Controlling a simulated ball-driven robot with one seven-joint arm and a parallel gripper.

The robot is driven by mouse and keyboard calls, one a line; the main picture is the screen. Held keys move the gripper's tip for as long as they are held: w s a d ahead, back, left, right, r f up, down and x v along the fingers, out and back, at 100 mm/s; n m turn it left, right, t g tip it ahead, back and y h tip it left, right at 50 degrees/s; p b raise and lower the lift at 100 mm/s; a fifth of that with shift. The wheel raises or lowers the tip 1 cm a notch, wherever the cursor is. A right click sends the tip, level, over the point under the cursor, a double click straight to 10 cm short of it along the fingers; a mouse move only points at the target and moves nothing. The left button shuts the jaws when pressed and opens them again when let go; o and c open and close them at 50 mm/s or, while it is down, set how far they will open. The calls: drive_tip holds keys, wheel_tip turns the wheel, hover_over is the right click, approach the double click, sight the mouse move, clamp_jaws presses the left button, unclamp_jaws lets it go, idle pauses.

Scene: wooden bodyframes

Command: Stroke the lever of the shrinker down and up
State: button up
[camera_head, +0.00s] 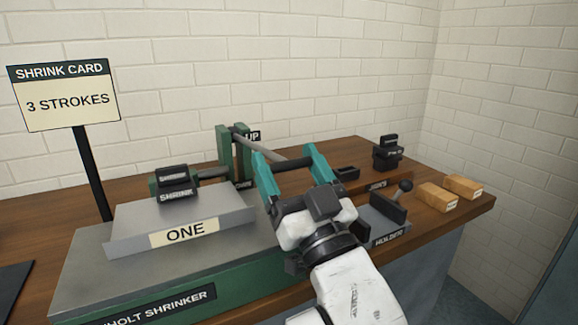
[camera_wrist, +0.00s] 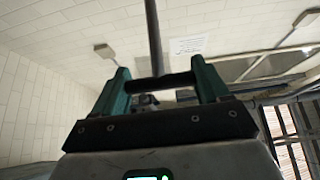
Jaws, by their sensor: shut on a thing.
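The shrinker (camera_head: 75,285) is a grey and green machine on the wooden bench, with a green upright post (camera_head: 224,148) at its back. Its lever (camera_head: 262,148) is a grey rod running from the post, beside the UP label (camera_head: 254,136), toward my gripper. My gripper (camera_head: 290,160), with teal fingers, is shut on the lever's black crossbar handle (camera_head: 294,163). In the wrist view, the handle (camera_wrist: 160,81) spans between the fingers, and the rod (camera_wrist: 154,38) extends away from it. The lower marking by the post is partly hidden.
A card reading 3 STROKES (camera_head: 70,100) stands at left. A grey tray marked ONE (camera_head: 130,222) and a block marked SHRINK (camera_head: 176,190) are left of my gripper. A holder (camera_head: 385,222), a black stacked block (camera_head: 387,155) and wooden blocks (camera_head: 437,198) are at right.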

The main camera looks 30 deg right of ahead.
drive_tip(key=shift+w+f, duration=0.1)
drive_tip(key=shift+f, duration=0.25)
drive_tip(key=o, duration=1.5)
drive_tip(key=shift+r, duration=0.15)
drive_tip(key=b+v, duration=0.4)
drive_tip(key=v, duration=0.7)
